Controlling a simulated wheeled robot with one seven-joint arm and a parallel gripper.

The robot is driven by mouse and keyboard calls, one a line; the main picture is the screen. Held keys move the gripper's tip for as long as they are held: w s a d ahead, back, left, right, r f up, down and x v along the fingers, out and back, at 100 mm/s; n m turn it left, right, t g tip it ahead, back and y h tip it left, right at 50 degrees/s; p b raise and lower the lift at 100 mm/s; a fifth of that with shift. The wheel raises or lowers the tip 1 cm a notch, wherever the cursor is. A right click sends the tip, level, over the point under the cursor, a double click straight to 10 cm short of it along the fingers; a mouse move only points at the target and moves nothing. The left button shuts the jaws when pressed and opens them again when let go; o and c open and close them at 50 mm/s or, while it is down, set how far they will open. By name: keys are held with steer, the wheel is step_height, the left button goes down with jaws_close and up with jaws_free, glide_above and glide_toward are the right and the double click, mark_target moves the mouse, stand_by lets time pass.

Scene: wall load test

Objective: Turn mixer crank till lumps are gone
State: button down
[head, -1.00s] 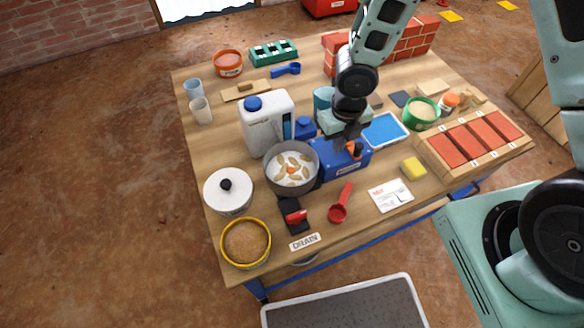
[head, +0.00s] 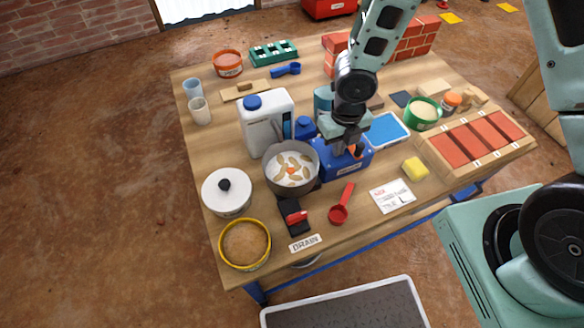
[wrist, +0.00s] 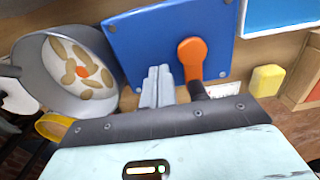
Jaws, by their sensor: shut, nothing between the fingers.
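The mixer is a blue box (head: 350,166) with a grey bowl (head: 270,180) at its left side. Several tan lumps (head: 294,168) and an orange piece lie in the white contents of the bowl. The lumps also show in the wrist view (wrist: 75,72). The orange crank (wrist: 191,58) is on the blue box's face, with a dark handle (wrist: 198,90) at its lower end. My gripper (wrist: 158,72) is shut and empty, just left of the crank in the wrist view. A small gap shows between the fingertips and the crank arm. In the head view my gripper partly covers the crank.
A white jug (head: 262,130) stands behind the bowl. A white lidded pot (head: 226,203), a red scoop (head: 339,210), a printed card (head: 393,196) and a yellow sponge (head: 416,168) lie around the mixer. A blue tray (head: 387,131) is behind it at right.

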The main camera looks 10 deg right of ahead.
steer(key=shift+r+p, duration=0.75)
steer(key=shift+p, duration=0.15)
steer(key=shift+s+d, duration=0.1)
stand_by(0.4)
